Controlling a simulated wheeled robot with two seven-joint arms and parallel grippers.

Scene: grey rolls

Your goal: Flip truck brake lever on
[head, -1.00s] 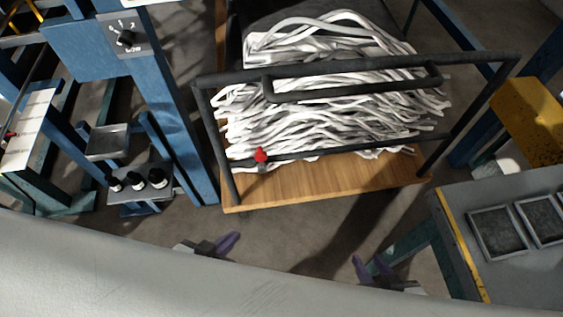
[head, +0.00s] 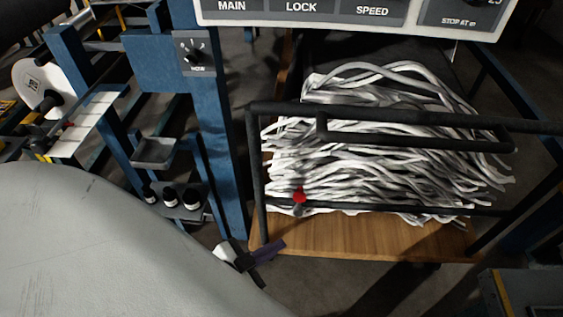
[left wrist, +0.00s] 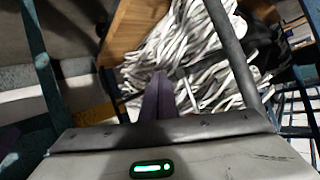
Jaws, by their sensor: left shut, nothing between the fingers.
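The truck is a cart with a wooden deck (head: 340,241) and a black tubular handle frame (head: 420,112). A small red knob (head: 300,194), which looks like the brake lever's tip, sits on the lower black bar at the left part of the frame. My left gripper (head: 268,254) is below and left of the red knob, near the deck's front left corner, apart from the knob. Its purple fingers (left wrist: 161,98) are shut and empty in the left wrist view, pointing toward the cart. My right gripper is out of view.
White strips (head: 390,160) are heaped on the cart. A blue post (head: 221,140) with a dial (head: 195,53) stands close to the cart's left side. A sign panel (head: 350,15) hangs above. Grey floor (head: 350,285) is open in front.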

